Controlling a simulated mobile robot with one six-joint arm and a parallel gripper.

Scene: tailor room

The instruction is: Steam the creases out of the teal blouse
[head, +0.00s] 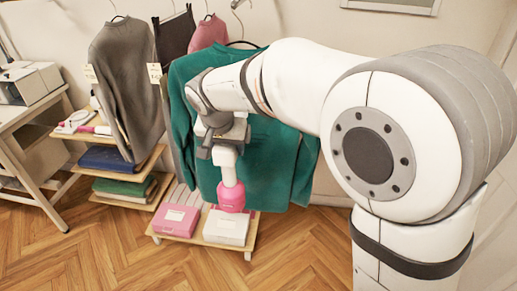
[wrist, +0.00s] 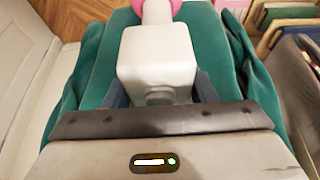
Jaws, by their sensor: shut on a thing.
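The teal blouse (head: 285,165) hangs on a hanger, its left part hidden behind my arm. Creases cannot be made out at this size. My gripper (head: 226,143) is shut on a white steamer (head: 225,157) with a round pink head (head: 231,196). The pink head points down in front of the blouse's lower part; I cannot tell whether it touches the cloth. In the wrist view the steamer's white body (wrist: 158,55) sits between my fingers, and the blouse (wrist: 225,55) spreads behind it on both sides.
A grey sweater (head: 125,80) and a pink garment (head: 208,33) hang to the left. Below are shelves with folded cloth (head: 110,157), a pink box (head: 175,220) and a white-and-pink box (head: 227,227). A white table (head: 45,110) stands far left. Wooden floor in front is clear.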

